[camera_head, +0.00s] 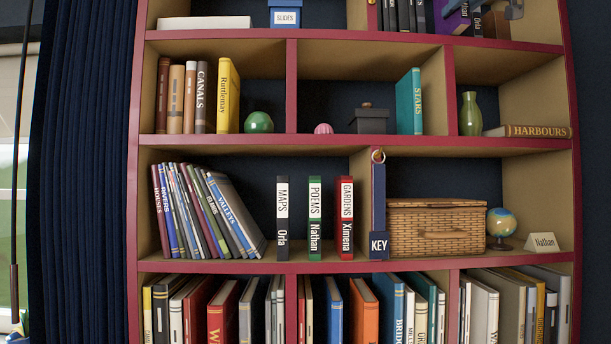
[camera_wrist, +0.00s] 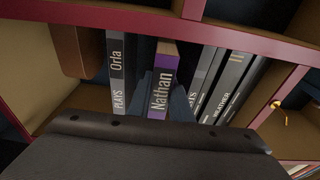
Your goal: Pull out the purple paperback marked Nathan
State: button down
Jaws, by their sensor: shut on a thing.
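The purple paperback (camera_wrist: 165,64) marked Nathan stands on the upper shelf in the wrist view. My gripper (camera_wrist: 163,90) has one dark finger on each side of its spine and is shut on it. In the head view the purple book (camera_head: 453,22) leans at a slant near the top edge, partly cut off by the frame. A dark book marked Plays, Orla (camera_wrist: 116,75) stands beside it, apart from the fingers by a small gap. In the wrist view the lower part of the purple spine is hidden by my dark gripper body.
Several dark books (camera_wrist: 222,85) stand close on the other side of the purple one. A brown block (camera_wrist: 78,50) is beyond the Orla book. A red divider (camera_wrist: 278,95) and shelf edge (camera_wrist: 225,38) bound the compartment.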

jog(key=s+b, duration=0.5)
jog(key=s, duration=0.6)
jog(key=shift+s+d, duration=0.2)
jog(key=shift+s, duration=0.05)
dwell(0.4)
